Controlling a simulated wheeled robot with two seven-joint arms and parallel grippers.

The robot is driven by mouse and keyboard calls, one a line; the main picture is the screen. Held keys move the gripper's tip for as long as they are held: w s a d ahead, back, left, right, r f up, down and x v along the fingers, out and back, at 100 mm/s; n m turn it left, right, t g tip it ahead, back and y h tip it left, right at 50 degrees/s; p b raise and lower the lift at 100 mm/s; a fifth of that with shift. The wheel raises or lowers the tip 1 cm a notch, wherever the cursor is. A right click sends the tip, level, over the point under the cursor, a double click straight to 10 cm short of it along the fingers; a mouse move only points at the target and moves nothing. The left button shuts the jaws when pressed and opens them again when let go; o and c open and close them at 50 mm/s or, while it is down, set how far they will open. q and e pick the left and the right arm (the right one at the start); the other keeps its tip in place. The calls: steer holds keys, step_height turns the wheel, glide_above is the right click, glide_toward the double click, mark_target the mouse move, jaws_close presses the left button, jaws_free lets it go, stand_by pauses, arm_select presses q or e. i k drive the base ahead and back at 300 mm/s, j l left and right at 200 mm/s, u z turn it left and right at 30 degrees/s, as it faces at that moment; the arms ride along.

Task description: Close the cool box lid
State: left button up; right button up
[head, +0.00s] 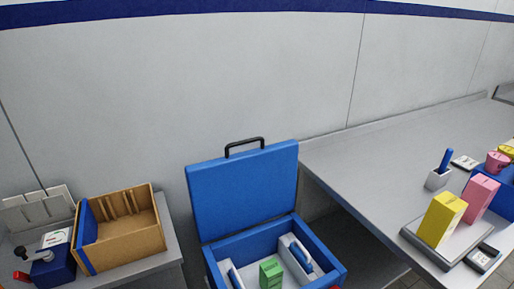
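The blue cool box (218,251) stands at the bottom middle of the head view, its lower part cut off by the frame edge. Its blue lid (243,187) is open and stands nearly upright at the back of the box, with a black handle (244,146) on its top edge. Inside the box are a green block (271,273) and white pieces with blue parts (298,254) at the sides. Neither of my grippers shows in the head view.
A grey table (345,177) on the right carries a yellow carton (440,220), a pink carton (479,196) and a white cup (437,180) holding a blue item. On the left, a counter (176,254) bears a wooden box (130,243) and a dark blue device (55,269). A wall stands behind.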

mark_target(229, 194)
steer(key=k+l+u, duration=0.6)
steer(key=k+l, duration=0.25)
